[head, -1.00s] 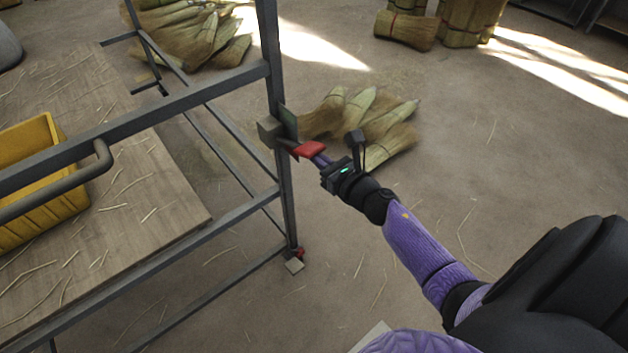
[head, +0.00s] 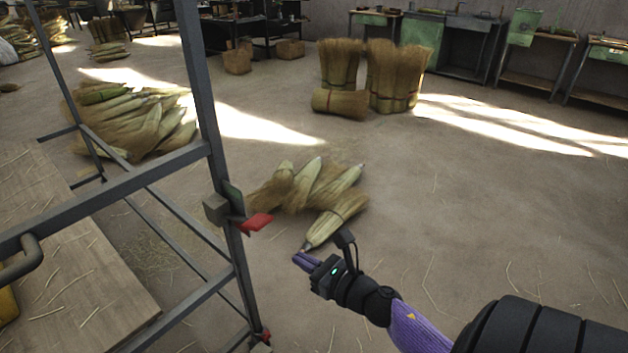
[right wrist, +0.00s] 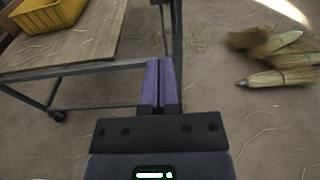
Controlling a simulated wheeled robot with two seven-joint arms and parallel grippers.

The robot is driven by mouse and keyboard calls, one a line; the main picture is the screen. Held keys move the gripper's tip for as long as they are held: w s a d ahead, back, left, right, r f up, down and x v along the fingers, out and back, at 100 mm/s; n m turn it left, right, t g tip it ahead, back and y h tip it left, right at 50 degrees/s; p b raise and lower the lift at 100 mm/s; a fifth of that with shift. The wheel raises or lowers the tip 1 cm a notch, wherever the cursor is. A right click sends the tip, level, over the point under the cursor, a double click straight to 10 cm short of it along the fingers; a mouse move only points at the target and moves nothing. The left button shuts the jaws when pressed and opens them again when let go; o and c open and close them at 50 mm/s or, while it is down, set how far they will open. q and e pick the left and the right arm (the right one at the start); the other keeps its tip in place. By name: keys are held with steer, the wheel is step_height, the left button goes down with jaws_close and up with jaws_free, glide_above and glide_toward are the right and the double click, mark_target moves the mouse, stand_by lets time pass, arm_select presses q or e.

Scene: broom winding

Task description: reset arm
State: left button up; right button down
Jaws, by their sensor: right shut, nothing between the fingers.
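My right gripper (head: 304,262) is shut and empty. In the head view it is to the right of the metal frame's post, clear of the red lever (head: 252,222) on that post. The lever sits by a grey box and a green plate. In the right wrist view the purple fingers (right wrist: 160,82) are together over the floor beside the cart. My left gripper is not in view.
The grey metal frame (head: 215,130) with a wooden shelf (head: 80,270) stands at the left. A yellow bin (right wrist: 48,14) shows in the right wrist view. Broom heads (head: 310,190) lie on the floor beyond my gripper. Floor to the right is open.

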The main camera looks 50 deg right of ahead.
steer(key=shift+s+d+r, duration=0.1)
steer(key=shift+s+r, duration=0.1)
steer(key=shift+s, duration=0.9)
steer(key=s+a+f+m+g+h, duration=0.1)
steer(key=s+f+m+g, duration=0.1)
steer(key=s+f+m, duration=0.35)
steer(key=s+a+f+m+g+h, duration=0.1)
steer(key=s+f+m+g, duration=0.15)
steer(key=f+m, duration=0.55)
steer(key=s+a+f+m+g+h, duration=0.1)
steer(key=s+f+m+g, duration=0.25)
steer(key=f+m, duration=0.35)
steer(key=s+a+f+m+g, duration=0.2)
steer(key=s+f+m+g, duration=0.1)
steer(key=s, duration=0.5)
steer(key=s+a+f+m+g, duration=0.2)
steer(key=s+f+m+g, duration=0.1)
steer(key=s+m, duration=0.3)
steer(key=s+a+f+m+g, duration=0.2)
steer(key=s+f+m, duration=0.3)
steer(key=s, duration=0.6)
steer(key=shift+a+f+g+y, duration=0.3)
steer(key=shift+g+y, duration=0.1)
steer(key=shift+g, duration=0.2)
steer(key=shift+w, duration=0.1)
